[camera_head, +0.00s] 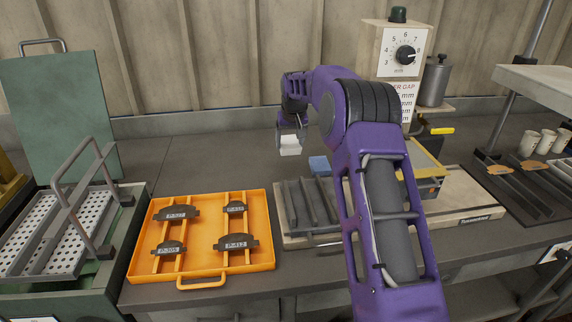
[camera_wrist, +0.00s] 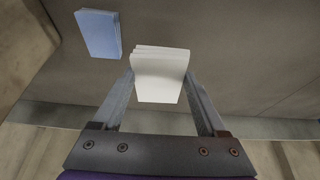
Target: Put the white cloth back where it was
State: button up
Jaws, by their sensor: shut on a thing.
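My gripper (camera_wrist: 160,92) is shut on the white cloth (camera_wrist: 160,70), a folded stack held between its two fingers in the wrist view. In the head view the white cloth (camera_head: 290,145) shows below my gripper (camera_head: 290,134), at the back of the grey bench near the wall. I cannot tell whether the cloth touches the bench. A folded blue cloth (camera_wrist: 99,33) lies on the bench beside it, apart from it. The blue cloth also shows in the head view (camera_head: 319,164), to the right and nearer.
An orange tray (camera_head: 262,262) with several labelled brake shoes lies front left. A grey ribbed tray (camera_head: 298,240) is right of it, partly behind my arm. A dial unit (camera_head: 400,50) stands back right. A green parts washer (camera_head: 62,110) stands left. The back-left bench is clear.

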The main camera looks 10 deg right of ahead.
jog(key=shift+w+f, duration=0.1)
jog(key=shift+w, duration=0.1)
jog(key=shift+f, duration=0.35)
notch_tip(320, 180, down, 9)
jog(key=shift+b, duration=0.3)
jog(key=shift+f, duration=0.15)
jog(key=o, duration=1.2)
jog(key=shift+o, duration=0.2)
jog(key=v, duration=1.2)
